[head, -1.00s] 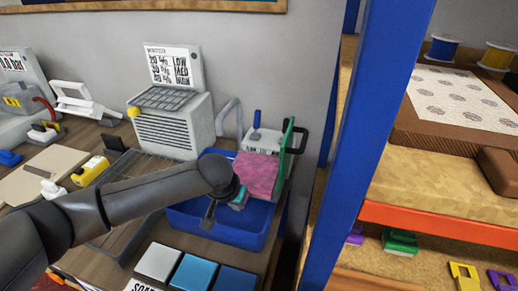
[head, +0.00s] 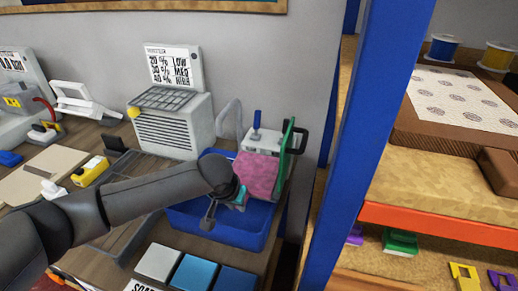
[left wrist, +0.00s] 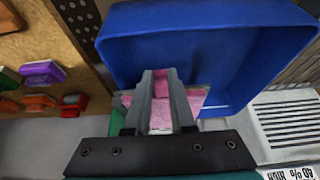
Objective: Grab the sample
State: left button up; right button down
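The pink sample (head: 257,174) is a mottled piece at the right end of the bench, in front of a white fixture and above the blue tub. My left gripper (head: 238,198) is at the sample's lower left side, largely hidden by its own wrist in the head view. In the left wrist view the sample (left wrist: 190,100) spreads behind the fingers. A pink strip also reaches up between the close-set fingertips of the left gripper (left wrist: 160,76), which appear shut on it. My right gripper is not in view.
The blue tub (head: 228,228) is below the gripper. A green upright part (head: 286,147) and black handle stand beside the sample. A blue post (head: 352,150) rises to the right. A grey vented machine (head: 172,125) and sample blocks (head: 192,271) crowd the bench.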

pick_arm(q)
jog(key=o, duration=0.7)
jog(key=shift+r, duration=0.1)
